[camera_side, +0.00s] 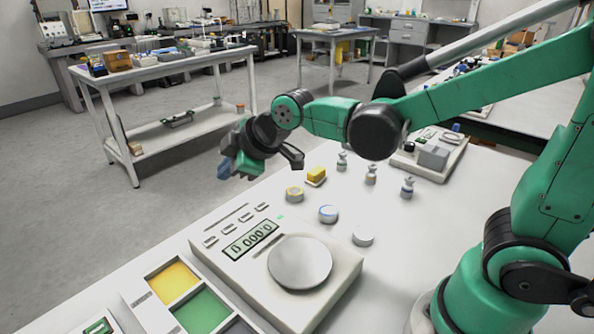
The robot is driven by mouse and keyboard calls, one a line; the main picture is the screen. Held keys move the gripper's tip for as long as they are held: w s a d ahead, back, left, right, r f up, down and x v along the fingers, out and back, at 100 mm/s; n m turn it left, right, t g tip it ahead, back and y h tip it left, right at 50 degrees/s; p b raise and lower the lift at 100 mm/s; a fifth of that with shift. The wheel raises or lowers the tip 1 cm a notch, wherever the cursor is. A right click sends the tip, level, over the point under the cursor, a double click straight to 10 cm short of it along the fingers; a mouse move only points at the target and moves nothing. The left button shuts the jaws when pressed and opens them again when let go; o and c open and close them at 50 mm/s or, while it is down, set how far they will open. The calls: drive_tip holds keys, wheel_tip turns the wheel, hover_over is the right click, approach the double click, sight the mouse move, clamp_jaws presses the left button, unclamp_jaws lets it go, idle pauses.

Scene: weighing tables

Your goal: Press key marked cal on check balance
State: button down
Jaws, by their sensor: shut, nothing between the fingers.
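The check balance (330,296) is a white box on the near white table. It has a round grey pan (299,262) and a lit display (250,240) that seems to read zeros. A row of several small keys (229,229) runs along its far-left edge; their markings are too small to read, so I cannot tell which is cal. My gripper (230,172) is shut and empty. It hangs in the air, higher in the picture than the keys and apart from the balance. Its fingers are small and dark in this view.
Round discs (328,214) and small knobbed weights (371,174) stand behind the balance, with a yellow block (316,175). A tray with yellow, green and grey compartments (163,303) lies at its left. A grey device (432,156) sits at the back right.

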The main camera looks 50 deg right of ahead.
sight(233, 228)
drive_tip(key=shift+w+a+f+n, duration=0.1)
drive_tip(key=shift+w+a+n, duration=0.15)
drive_tip(key=shift+w+n, duration=0.15)
drive_tip(key=shift+f, duration=4.4)
drive_tip(key=shift+f, duration=0.4)
drive_tip(key=shift+f, duration=0.4)
drive_tip(key=shift+r, duration=0.8)
drive_tip(key=shift+r, duration=0.1)
